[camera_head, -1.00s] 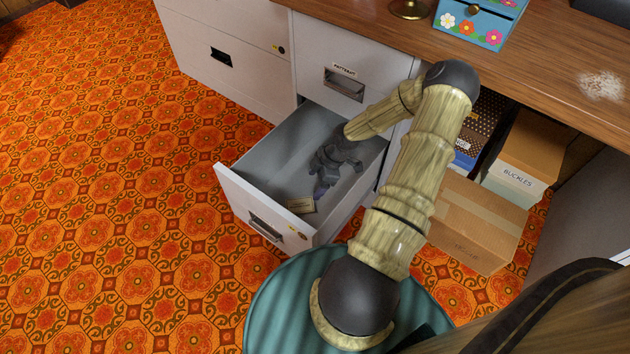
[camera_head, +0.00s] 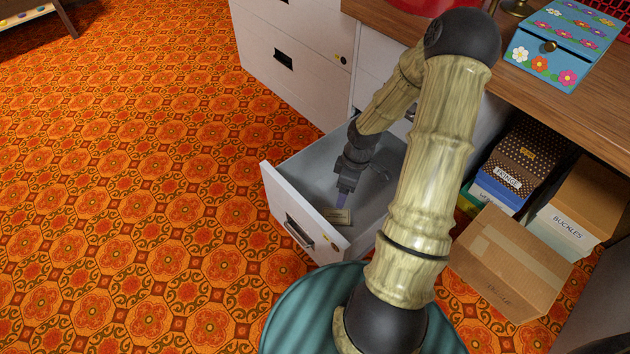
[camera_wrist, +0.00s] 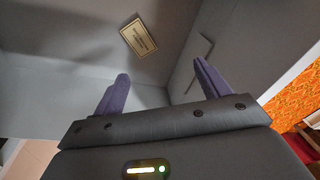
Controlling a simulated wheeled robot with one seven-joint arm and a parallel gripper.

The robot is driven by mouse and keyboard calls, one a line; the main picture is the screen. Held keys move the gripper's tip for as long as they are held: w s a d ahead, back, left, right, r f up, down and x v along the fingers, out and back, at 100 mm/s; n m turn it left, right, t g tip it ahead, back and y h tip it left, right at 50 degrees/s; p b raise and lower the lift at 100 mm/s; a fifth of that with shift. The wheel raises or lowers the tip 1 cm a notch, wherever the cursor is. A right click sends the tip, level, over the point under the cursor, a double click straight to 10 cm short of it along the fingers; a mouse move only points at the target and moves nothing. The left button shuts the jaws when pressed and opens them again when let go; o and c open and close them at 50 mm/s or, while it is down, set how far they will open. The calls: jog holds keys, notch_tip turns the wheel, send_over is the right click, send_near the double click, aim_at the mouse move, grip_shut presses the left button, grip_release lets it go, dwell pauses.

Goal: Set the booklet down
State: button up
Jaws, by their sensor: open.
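The booklet (camera_head: 337,215), small and cream with a dark border, lies in the open drawer (camera_head: 300,207) near its front panel. In the wrist view the booklet (camera_wrist: 138,37) lies flat on the grey surface, beyond my fingertips and apart from them. My gripper (camera_head: 342,199) reaches down into the drawer just behind the booklet. In the wrist view my gripper (camera_wrist: 160,76) has its two purple fingers spread, with nothing between them.
The drawer's walls stand close around my gripper. A tan carton (camera_head: 508,262) and a buckles box (camera_head: 575,215) sit right of my arm. A flowered blue box (camera_head: 562,45) stands on the wooden counter (camera_head: 480,65). The patterned floor at left is clear.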

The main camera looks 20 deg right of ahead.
jog(key=s+a+r+m+t, duration=0.1)
jog(key=s+a+r+m, duration=0.3)
jog(key=r, duration=0.5)
jog(key=s+a+r+m+t+h, duration=0.1)
jog(key=s+a+r+m, duration=0.2)
jog(key=a+r+m, duration=0.2)
jog(key=a+r, duration=0.3)
jog(key=r, duration=0.2)
jog(key=shift+s+a+m+t+h, duration=0.2)
jog(key=shift+s+m+t+h, duration=0.1)
jog(key=shift+s+m+t, duration=0.1)
